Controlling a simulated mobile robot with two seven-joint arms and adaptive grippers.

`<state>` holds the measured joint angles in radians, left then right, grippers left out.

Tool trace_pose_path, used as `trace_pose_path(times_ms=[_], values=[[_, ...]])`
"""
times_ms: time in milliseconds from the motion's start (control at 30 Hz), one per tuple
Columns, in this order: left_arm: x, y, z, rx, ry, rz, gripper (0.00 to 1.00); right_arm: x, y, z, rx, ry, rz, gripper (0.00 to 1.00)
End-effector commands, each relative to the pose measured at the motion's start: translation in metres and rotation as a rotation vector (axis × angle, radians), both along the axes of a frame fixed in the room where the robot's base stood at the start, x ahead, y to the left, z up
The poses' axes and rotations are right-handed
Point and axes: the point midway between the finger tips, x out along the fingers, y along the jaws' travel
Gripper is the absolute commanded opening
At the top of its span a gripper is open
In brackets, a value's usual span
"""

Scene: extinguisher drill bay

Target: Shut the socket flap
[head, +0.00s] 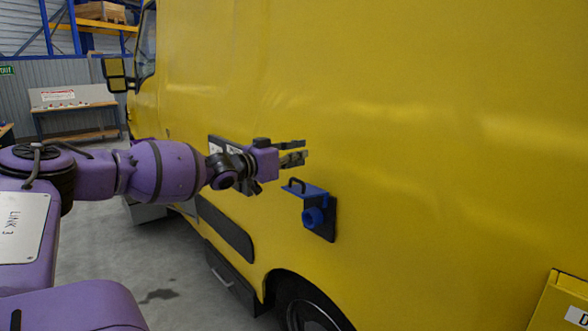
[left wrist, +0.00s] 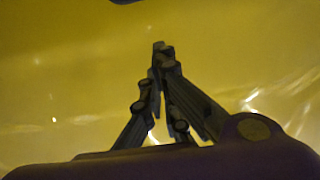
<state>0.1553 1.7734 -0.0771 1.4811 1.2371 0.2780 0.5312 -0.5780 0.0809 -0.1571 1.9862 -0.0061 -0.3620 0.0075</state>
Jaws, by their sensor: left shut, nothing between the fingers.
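The blue socket (head: 313,216) is on a dark plate (head: 331,224) fixed to the side of the yellow van. Its blue flap (head: 312,191) stands open, jutting outward above the socket, with a small dark handle (head: 294,184) on it. My left gripper (head: 304,152) is shut and empty, above the flap and apart from it in the head view. Its closed fingertips also show in the left wrist view (left wrist: 163,50) against the yellow panel. A dark edge at the top of that view is too cropped to name. My right gripper is not in view.
The yellow van side (head: 430,150) fills the right of the head view, with a wheel (head: 305,303) below the socket. A yellow box (head: 560,305) stands at the lower right. A bench (head: 80,112) and shelving are far back left. Grey floor (head: 150,265) shows below my arm.

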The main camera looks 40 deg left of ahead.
Motion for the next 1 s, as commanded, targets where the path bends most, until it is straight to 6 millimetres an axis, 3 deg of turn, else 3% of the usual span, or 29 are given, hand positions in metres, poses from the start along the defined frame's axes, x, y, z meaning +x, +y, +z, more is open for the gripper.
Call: trace_pose_path(times_ms=[33,300,667,1000], values=[[-0.003,0.001,-0.016,-0.006,0.011,0.002,0.0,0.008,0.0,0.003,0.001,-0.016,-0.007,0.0],[-0.014,0.0,-0.032,-0.001,-0.002,-0.001,0.0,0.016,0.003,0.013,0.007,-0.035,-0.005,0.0],[-0.015,0.001,-0.036,0.0,-0.002,-0.001,0.0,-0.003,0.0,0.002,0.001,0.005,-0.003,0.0],[-0.018,0.001,-0.041,-0.008,-0.048,0.0,0.0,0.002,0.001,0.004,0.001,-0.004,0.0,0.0]])
